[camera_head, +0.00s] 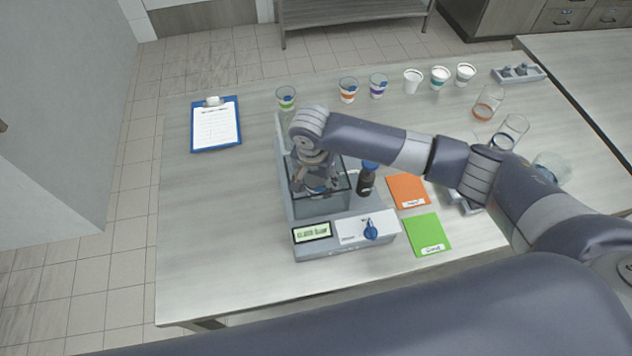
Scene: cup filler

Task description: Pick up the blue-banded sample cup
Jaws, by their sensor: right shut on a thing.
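The filler machine (345,234) stands in the middle of the table, with a small display, a blue knob (371,230) and a see-through walled bay. My right gripper (316,187) points down into this bay and is shut on a cup. Only a little of the cup shows between and below the fingers, with a blue part, so I take it as the blue-banded sample cup (317,191). The fingers and wrist hide most of it. I cannot tell whether it touches the bay floor. My left gripper is out of view.
A dark bottle (366,182) stands close right of the bay. Orange (407,189) and green (427,233) mats and glass beakers (487,102) lie right. The table's left side is clear around a clipboard (215,126).

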